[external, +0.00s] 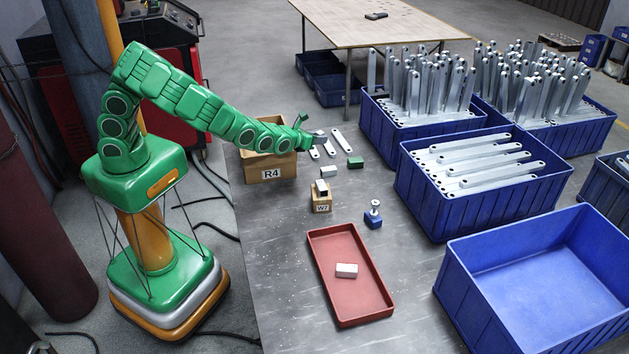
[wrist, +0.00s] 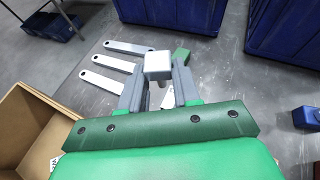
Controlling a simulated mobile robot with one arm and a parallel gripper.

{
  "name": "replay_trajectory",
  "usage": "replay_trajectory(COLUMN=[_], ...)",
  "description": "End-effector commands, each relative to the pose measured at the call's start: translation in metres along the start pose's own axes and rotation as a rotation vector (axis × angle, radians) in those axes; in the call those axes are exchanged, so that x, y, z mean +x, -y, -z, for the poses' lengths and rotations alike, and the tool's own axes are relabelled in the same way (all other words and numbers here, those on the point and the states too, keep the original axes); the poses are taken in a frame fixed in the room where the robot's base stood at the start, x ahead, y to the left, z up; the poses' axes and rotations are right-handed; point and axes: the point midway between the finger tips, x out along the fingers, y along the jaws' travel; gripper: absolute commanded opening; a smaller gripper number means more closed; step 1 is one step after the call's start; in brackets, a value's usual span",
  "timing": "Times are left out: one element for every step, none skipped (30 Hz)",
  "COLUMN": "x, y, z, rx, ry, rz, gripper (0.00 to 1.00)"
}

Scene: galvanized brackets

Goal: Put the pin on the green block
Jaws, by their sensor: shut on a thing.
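My gripper (external: 312,139) is held above the table, near the flat brackets. In the wrist view my gripper (wrist: 158,88) is shut on a pale grey block (wrist: 158,62), which shows between its fingertips. The green block (external: 355,162) lies on the table to the right; in the wrist view the green block (wrist: 182,55) is just beyond the held piece, partly hidden. A silver pin (external: 375,206) with a round head stands upright on a blue block (external: 373,221), nearer the front of the table.
A cardboard box marked R4 (external: 266,172) stands left of the gripper. Flat brackets (external: 341,140) and a white block (external: 328,172) lie nearby. A small W7 box (external: 321,203) and a red tray (external: 322,262) are nearer the front. Blue crates (external: 430,205) line the right.

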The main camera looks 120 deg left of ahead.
Motion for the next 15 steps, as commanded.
replay_trajectory(x=[0.006,0.010,0.014,0.017,0.019,0.022,0.024,0.026,0.029,0.030,0.031,0.033,0.034,0.035,0.036], y=[-0.006,-0.009,-0.012,-0.015,-0.017,-0.020,-0.022,-0.024,-0.026,-0.027,-0.028,-0.029,-0.030,-0.031,-0.031], z=[-0.005,-0.007,-0.010,-0.011,-0.013,-0.015,-0.015,-0.016,-0.018,-0.019,-0.019,-0.020,-0.021,-0.021,-0.021], rx=[-0.002,-0.002,-0.004,-0.003,-0.004,-0.006,-0.006,-0.007,-0.008,-0.007,-0.008,-0.008,-0.009,-0.009,-0.010], ry=[0.003,0.003,0.003,0.003,0.003,0.001,0.001,0.000,0.000,0.000,0.000,0.000,0.000,0.000,-0.001], rz=[-0.003,-0.004,-0.004,-0.004,-0.004,-0.006,-0.006,-0.006,-0.006,-0.006,-0.006,-0.006,-0.006,-0.006,-0.006], gripper=[0.00,0.00,0.00,0.00,0.00,0.00,0.00,0.00,0.00,0.00,0.00,0.00,0.00,0.00,0.00])
